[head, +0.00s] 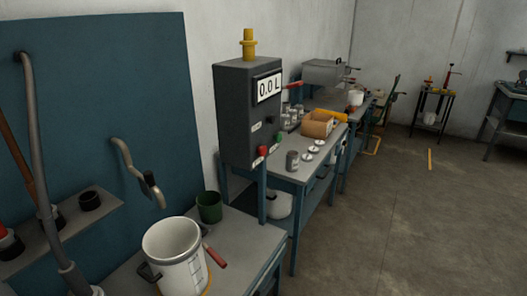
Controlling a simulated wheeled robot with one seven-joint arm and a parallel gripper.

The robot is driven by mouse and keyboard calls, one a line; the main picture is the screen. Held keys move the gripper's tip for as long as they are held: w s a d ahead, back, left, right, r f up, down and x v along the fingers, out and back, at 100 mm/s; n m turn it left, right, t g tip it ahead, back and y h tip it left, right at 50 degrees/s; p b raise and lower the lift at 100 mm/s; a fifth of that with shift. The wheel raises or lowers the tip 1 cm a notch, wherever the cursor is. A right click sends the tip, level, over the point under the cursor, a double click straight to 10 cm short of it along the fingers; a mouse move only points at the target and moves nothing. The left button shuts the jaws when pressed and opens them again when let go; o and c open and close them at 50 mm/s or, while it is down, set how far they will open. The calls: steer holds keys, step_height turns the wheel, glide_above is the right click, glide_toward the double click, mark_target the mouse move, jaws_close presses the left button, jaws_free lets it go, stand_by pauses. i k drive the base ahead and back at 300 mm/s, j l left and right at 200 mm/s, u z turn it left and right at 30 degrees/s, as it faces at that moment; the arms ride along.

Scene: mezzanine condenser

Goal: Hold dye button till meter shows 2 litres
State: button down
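A dark grey dispenser box (242,120) stands at the near end of a workbench by the wall. The label text is too small to read, so I cannot tell which button is for dye. My gripper is not in view.
A white bucket (173,247) and a green cup (209,207) stand on the near bench. Cans (292,161) and a brown roll (317,124) crowd the bench beside the box. Open floor (400,215) lies to the right.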

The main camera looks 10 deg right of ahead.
mark_target(262, 150)
steer(key=i+l+u, duration=0.2)
steer(key=u, duration=0.2)
steer(key=i+l+u, duration=0.25)
steer(key=u, duration=0.15)
steer(key=i+l+u, duration=0.2)
steer(key=l+u, duration=0.2)
steer(key=i+l+u, duration=0.1)
steer(key=l+u, duration=0.3)
steer(key=j, duration=0.1)
